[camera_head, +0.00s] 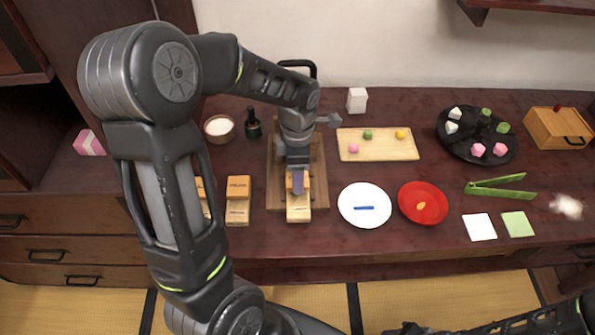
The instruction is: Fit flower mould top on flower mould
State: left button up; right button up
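A pale wooden mould (299,213) lies at the front of a brown wooden board, with an orange-brown top piece (306,184) at its far part. My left gripper (298,186) points down right at this top piece and hides part of it. I cannot tell whether its fingers are closed on the piece, or whether the piece is fully seated. Another mould (237,216) with an orange-brown top (238,187) lies to the left, and a third (205,208) is partly behind my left arm. The flower shape is not readable on any. My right gripper (408,329) is at the bottom edge, its fingers unclear.
The board (319,165) lies under the mould. A bowl of white powder (219,128) and a dark green bottle (253,125) stand behind left. A tray (378,155) with sweets, a white plate (353,217), a red plate (437,213) and green tongs (502,190) lie to the right.

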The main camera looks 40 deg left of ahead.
pick_arm(q)
jog(key=shift+f+b, duration=0.3)
jog(key=shift+f, duration=0.15)
jog(key=o, duration=1.4)
jog(key=shift+r, duration=0.15)
notch_tip(320, 180, up, 8)
jog(key=shift+f, duration=0.2)
jog(key=shift+r, duration=0.1)
